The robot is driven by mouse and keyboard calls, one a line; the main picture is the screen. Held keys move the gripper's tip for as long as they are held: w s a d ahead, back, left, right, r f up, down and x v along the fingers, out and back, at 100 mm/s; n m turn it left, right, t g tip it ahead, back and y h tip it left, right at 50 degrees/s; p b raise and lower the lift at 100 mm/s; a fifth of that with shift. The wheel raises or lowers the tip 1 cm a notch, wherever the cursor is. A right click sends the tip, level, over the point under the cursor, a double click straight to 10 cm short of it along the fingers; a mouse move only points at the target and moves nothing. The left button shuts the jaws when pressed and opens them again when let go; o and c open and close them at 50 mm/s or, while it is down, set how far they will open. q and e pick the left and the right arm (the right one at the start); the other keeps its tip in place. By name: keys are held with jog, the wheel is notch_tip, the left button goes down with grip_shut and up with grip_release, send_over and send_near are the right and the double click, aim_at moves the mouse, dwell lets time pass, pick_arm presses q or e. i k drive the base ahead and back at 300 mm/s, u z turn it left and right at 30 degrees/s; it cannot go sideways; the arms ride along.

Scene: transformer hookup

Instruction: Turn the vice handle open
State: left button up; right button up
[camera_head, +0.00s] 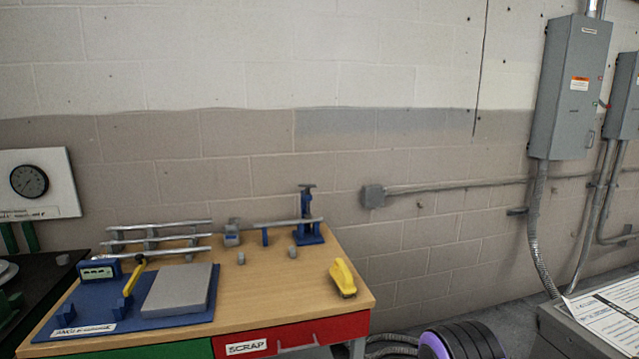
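A wooden-topped workbench (270,285) stands against the wall. No part on it is plainly a vice. A small grey and blue block (232,236) at the back of the bench holds or touches one end of a thin grey bar (272,224); it may be the vice. A blue upright stand (306,222) with a grey crosspiece on top stands at the bar's right end. A yellow lever (134,276) slants up from a blue base plate (85,318) at front left; whether it is a vice handle I cannot tell. Neither gripper is in view.
A grey slab (177,291) lies on the blue plate. A yellow tool (343,278) lies near the bench's right edge. Grey rods (155,238) rest on a rack at the back. A sheet of paper (605,318) lies on a grey box at right.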

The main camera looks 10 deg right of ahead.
aim_at(308, 186)
jog(key=z, duration=0.8)
jog(key=i, duration=0.35)
